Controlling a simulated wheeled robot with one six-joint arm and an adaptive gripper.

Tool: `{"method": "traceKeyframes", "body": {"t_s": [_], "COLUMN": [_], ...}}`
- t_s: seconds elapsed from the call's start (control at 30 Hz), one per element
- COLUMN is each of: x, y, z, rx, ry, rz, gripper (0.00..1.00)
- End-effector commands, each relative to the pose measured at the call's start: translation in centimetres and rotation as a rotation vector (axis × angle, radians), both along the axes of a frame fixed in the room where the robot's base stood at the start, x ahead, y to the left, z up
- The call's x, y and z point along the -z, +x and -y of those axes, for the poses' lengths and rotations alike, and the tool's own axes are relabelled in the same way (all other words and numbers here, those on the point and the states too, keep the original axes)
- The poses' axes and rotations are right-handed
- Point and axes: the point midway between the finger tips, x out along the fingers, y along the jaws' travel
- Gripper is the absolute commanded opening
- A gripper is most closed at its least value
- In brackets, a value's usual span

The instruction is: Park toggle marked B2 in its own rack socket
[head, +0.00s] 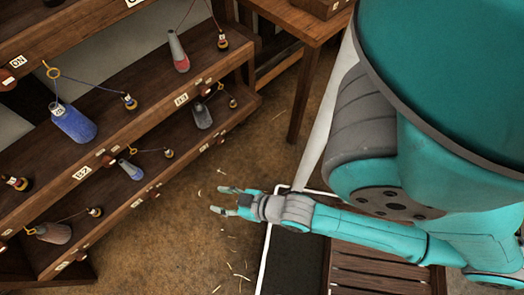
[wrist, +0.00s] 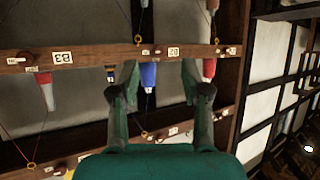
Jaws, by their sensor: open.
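A blue toggle (head: 73,122) stands on the middle shelf of the wooden rack, leaning slightly, above the B2 label (head: 83,172) on the shelf's front edge. It has a small white marking near its top, too small to read surely. A cord runs from it to a yellow ring (head: 52,72). My gripper (head: 226,200) is open and empty, over the floor to the right of the rack and apart from it. In the wrist view, a blue toggle (wrist: 148,75) shows beyond and between my open fingers (wrist: 160,85); I cannot tell whether it is the same one.
A grey-red toggle (head: 179,52) stands near the B3 label (head: 181,99). A wooden table (head: 290,20) stands at the back. Floor between rack and arm is clear.

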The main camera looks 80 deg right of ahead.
Motion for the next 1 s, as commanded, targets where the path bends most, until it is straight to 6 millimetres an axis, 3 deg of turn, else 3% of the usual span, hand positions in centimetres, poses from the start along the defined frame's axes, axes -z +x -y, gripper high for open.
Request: {"method": "traceKeyframes", "body": {"t_s": [0.03,0.2,0.4,0.6,1.0], "x": [-0.7,-4.3,-8.2,-10.0,-10.1], "y": [-1.9,-6.5,-10.2,-11.5,-11.5], "z": [-0.5,-1.5,-2.2,-2.4,-2.4], "rx": [-0.011,-0.041,-0.076,-0.091,-0.09], "ry": [0.0,-0.003,0.0,0.003,0.003], "rz": [0.012,0.086,0.156,0.186,0.189], "gripper": [0.47,0.47,0.47,0.47,0.47]}}
